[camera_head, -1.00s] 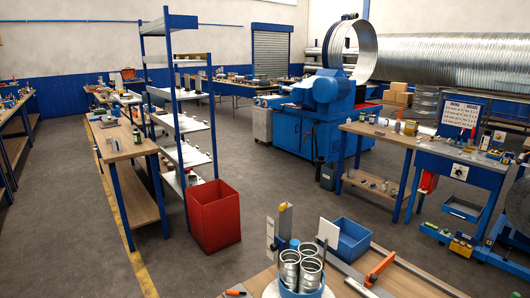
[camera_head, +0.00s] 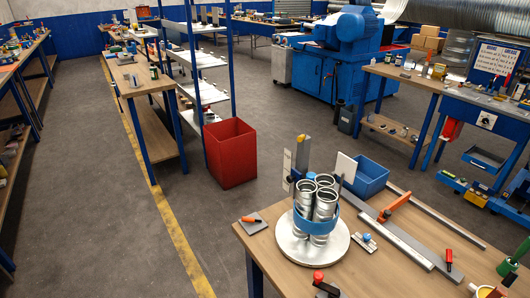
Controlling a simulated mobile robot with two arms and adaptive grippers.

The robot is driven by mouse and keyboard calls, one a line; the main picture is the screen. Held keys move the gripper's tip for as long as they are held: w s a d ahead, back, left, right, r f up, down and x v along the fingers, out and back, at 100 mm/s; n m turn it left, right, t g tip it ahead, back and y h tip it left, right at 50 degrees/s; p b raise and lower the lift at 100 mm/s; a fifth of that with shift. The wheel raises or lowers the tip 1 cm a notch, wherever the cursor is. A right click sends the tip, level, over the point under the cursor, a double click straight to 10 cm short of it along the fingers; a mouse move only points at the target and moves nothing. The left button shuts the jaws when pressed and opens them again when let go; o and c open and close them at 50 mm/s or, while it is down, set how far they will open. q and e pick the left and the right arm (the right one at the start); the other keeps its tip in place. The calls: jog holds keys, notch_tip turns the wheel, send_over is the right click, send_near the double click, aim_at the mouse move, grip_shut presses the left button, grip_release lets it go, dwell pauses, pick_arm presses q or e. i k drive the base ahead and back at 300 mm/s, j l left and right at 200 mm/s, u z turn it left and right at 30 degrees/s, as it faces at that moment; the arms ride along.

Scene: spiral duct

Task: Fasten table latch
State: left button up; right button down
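The wooden work table (camera_head: 263,246) fills the lower right. Several small fittings sit on it, and I cannot tell which is the table latch. One is a grey plate with a red handle (camera_head: 252,219) at the left corner. Another is a dark clamp with a red knob (camera_head: 322,281) at the front edge. A red-handled piece (camera_head: 448,258) stands at the right, and an orange lever (camera_head: 394,206) sits on a long metal rail (camera_head: 405,245). Whether any is fastened is too small to tell. Neither of my grippers shows.
A round turntable (camera_head: 290,242) holds several metal duct pieces (camera_head: 325,204) inside a blue band. A blue bin (camera_head: 370,178) stands behind it. A red bin (camera_head: 230,153) and a shelf rack (camera_head: 198,90) stand on the floor further back. Open floor (camera_head: 100,220) lies left of the table.

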aim_at(246, 220)
jog(key=i+j+z, duration=0.15)
jog(key=j, duration=0.2)
jog(key=i+j+z, duration=0.35)
jog(key=j, duration=0.4)
jog(key=i+j+z, duration=0.15)
jog(key=j, duration=0.25)
jog(key=i+j+z, duration=0.15)
jog(key=j, duration=0.25)
jog(key=i+j+z, duration=0.2)
jog(key=j, duration=0.2)
jog(key=j+z, duration=0.15)
jog(key=j, duration=0.3)
